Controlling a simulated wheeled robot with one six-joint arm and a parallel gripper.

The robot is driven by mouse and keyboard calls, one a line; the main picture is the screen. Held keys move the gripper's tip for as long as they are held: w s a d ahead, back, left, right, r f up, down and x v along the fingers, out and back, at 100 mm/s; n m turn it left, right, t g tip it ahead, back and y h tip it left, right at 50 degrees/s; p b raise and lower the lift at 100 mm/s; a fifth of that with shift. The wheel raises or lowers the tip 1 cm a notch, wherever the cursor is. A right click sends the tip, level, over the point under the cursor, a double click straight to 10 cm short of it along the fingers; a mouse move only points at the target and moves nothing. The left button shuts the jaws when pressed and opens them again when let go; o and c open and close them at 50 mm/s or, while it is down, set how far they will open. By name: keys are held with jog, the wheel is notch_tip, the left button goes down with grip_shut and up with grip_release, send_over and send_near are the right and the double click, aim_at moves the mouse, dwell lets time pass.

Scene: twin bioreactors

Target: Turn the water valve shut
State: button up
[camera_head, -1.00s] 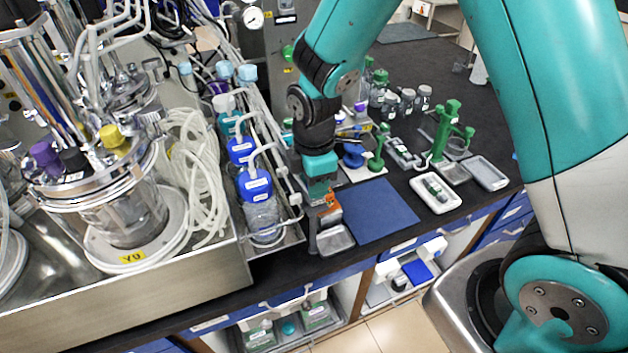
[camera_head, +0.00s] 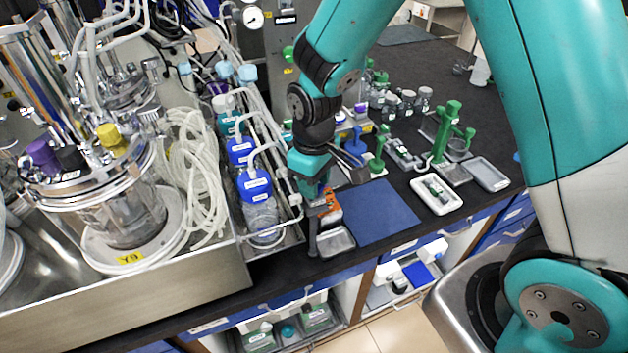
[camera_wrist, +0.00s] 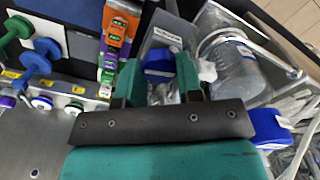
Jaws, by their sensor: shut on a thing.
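My gripper (camera_head: 313,198) points down beside the rack of blue-capped bottles in the head view. In the wrist view my gripper (camera_wrist: 160,88) has its two green fingers on either side of a blue part (camera_wrist: 159,62) and is shut on it. The blue part looks like a valve handle, but no readable label confirms that it is the water valve. My fingers hide its lower end and most of its body. In the head view my wrist hides it, so its turn angle cannot be told.
An orange-topped item (camera_wrist: 118,28) stands close to my fingers. A clear bottle (camera_wrist: 228,65) is on the other side. A blue mat (camera_head: 375,212) lies clear, with a metal tray (camera_head: 336,243) by the bench edge.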

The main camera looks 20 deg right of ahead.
jog(key=shift+m, duration=1.2)
jog(key=o, duration=0.9)
jog(key=shift+r, duration=0.1)
notch_tip(320, 180, up, 17)
jog(key=b, duration=0.2)
jog(key=shift+r+b, duration=0.15)
jog(key=shift+b, duration=0.2)
